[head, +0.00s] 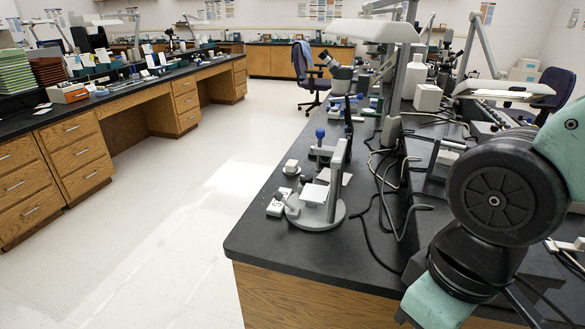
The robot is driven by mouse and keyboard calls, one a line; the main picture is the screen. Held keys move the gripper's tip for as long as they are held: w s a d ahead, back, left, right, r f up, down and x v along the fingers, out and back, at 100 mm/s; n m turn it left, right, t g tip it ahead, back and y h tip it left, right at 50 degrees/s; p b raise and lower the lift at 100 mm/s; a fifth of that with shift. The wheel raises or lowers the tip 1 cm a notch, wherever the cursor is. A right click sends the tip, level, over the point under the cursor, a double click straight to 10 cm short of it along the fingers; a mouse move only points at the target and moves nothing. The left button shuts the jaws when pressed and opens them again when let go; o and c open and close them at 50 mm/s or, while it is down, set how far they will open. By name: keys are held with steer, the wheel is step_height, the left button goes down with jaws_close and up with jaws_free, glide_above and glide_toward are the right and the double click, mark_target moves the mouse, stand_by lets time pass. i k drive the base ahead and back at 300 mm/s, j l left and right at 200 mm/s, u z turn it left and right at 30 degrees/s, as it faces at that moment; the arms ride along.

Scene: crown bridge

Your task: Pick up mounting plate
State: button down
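A grey stand with a round base (312,214) and an upright post is near the front left corner of the dark bench. A flat white plate (314,193) sits low on this stand, beside the post; it may be the mounting plate, but I cannot tell for sure. A small white block (291,167) stands just behind and left of the stand, and a white piece with dark marks (278,203) lies at its left. My arm, dark and teal, fills the right side of the view. My gripper is not in view.
The dark benchtop (290,252) is bare in front of the stand. Loose black cables (388,210) run over the bench right of it. A lamp post (397,85) and a microscope (340,75) stand behind. The floor (150,235) at left is open.

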mark_target(291, 168)
steer(key=i+j+u, duration=0.15)
steer(key=j+u, duration=0.25)
steer(key=i+j+u, duration=0.2)
steer(key=j+u, duration=0.25)
steer(key=i+j+u, duration=0.25)
steer(key=j+u, duration=0.15)
steer(key=i+j+u, duration=0.25)
steer(key=u, duration=0.15)
steer(key=i+j+u, duration=0.15)
steer(key=i+u, duration=0.3)
steer(key=i+j+z, duration=0.2)
steer(key=i, duration=0.35)
steer(key=i+l+z, duration=0.1)
steer(key=i+z, duration=0.2)
steer(key=z, duration=0.2)
steer(key=i+z, duration=0.3)
steer(key=z, duration=0.2)
steer(key=i+j+z, duration=0.1)
steer(key=i+z, duration=0.2)
steer(key=z, duration=0.2)
steer(key=i+l+z, duration=0.1)
steer(key=i+z, duration=0.15)
steer(key=z, duration=0.15)
steer(key=i+z, duration=0.25)
steer(key=z, duration=0.15)
steer(key=i+z, duration=0.35)
steer(key=k+j, duration=0.05)
